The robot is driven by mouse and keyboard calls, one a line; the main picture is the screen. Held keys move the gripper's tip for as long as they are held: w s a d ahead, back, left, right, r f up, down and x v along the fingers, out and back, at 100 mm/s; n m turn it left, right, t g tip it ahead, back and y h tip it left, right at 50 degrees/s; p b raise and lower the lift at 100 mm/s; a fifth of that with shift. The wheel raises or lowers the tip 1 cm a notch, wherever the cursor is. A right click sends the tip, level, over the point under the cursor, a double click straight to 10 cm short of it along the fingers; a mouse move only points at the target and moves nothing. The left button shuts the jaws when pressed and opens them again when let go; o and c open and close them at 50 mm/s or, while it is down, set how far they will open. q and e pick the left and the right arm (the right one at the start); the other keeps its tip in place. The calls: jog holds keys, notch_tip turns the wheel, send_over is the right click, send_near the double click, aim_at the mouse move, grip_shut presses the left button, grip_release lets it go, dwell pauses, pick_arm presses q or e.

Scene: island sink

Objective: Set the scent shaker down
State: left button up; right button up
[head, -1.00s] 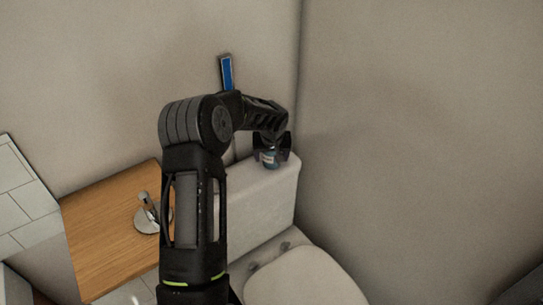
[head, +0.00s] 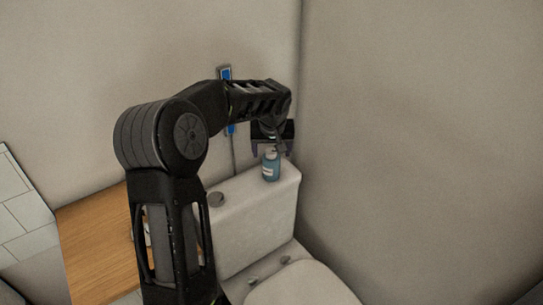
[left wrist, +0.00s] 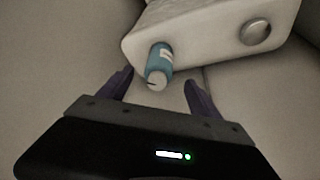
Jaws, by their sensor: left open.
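The scent shaker is a small blue bottle (head: 270,166) with a pale label and light cap. It stands upright on the right end of the white toilet tank lid (head: 240,202). My left gripper (head: 272,146) is just above and behind it. In the left wrist view the shaker (left wrist: 160,62) stands on the tank near its edge, just beyond the spread fingers of my left gripper (left wrist: 160,88). The left gripper is open, with nothing between its fingers. My right gripper is not in view.
A round flush button (head: 217,199) sits on the tank lid left of the shaker. Walls close in behind and to the right. A wooden counter (head: 95,235) is at the left, partly behind my arm. A blue-handled object (head: 226,73) is by the back wall.

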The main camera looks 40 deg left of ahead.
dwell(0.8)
pick_arm(q)
jog(key=s+d+f+m+g+h, duration=0.1)
jog(key=s+d+f+m+h, duration=0.15)
jog(key=d+f, duration=0.9)
jog(key=s+d+f+m+h, duration=0.2)
jog(key=d+f+h, duration=0.1)
jog(key=d+f, duration=0.8)
jog(key=s+d+f+m+g+h, duration=0.1)
jog(key=s+d+f, duration=0.4)
jog(key=s+d, duration=0.3)
jog(key=s+d+f+g, duration=0.1)
jog(key=s+d+f, duration=0.4)
jog(key=s, duration=1.1)
jog(key=d, duration=0.3)
jog(key=shift+d+m+h, duration=0.35)
jog(key=shift+d, duration=0.05)
